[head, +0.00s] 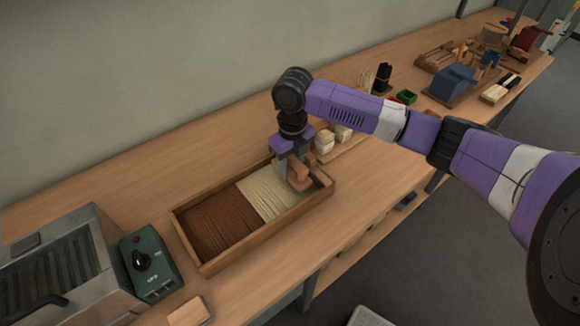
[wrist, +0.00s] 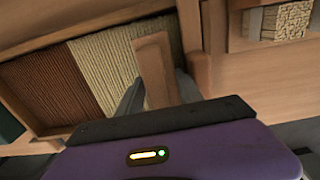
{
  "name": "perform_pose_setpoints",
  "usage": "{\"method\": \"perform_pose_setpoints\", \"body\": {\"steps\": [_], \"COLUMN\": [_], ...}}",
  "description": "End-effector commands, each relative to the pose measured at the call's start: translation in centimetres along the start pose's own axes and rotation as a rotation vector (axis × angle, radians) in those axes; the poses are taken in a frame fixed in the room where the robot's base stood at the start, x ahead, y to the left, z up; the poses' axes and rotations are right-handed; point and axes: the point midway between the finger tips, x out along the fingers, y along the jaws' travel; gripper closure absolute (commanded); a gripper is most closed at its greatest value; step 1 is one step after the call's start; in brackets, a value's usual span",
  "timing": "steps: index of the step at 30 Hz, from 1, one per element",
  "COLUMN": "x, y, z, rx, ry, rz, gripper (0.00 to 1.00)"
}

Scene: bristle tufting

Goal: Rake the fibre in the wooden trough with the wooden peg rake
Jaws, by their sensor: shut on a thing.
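The wooden trough (head: 208,268) lies on the bench below my arm, with brown fibre (head: 216,222) in its left part and cream fibre (head: 262,193) to the right of it. My gripper (head: 293,167) is over the trough's right end, shut on the wooden peg rake (head: 301,182). In the wrist view the rake (wrist: 153,62) stands out between the fingers, beside the right edge of the cream fibre (wrist: 103,68). The rake's pegs are hidden, so I cannot tell whether they touch the fibre.
A green control box (head: 148,266) and a metal machine (head: 60,265) stand left of the trough. Pale bundles (head: 324,140) sit on a board just behind its right end. Further right are a small green bin (head: 405,96) and a blue device (head: 453,82). The bench behind the trough is clear.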

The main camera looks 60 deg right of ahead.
Motion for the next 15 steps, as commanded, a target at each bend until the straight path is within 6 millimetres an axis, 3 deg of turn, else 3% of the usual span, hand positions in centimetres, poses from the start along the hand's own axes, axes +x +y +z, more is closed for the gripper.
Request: {"method": "perform_pose_setpoints", "body": {"steps": [1, 6, 15], "x": [-0.1, -0.2, -0.2], "y": [-1.8, -1.6, 2.8], "z": [0.0, 0.1, 0.1], "rx": [0.024, 0.023, 0.016], "ry": [0.003, 0.002, 0.001], "rz": [-0.029, -0.03, -0.024], "gripper": [1.0, 1.0, 1.0]}}
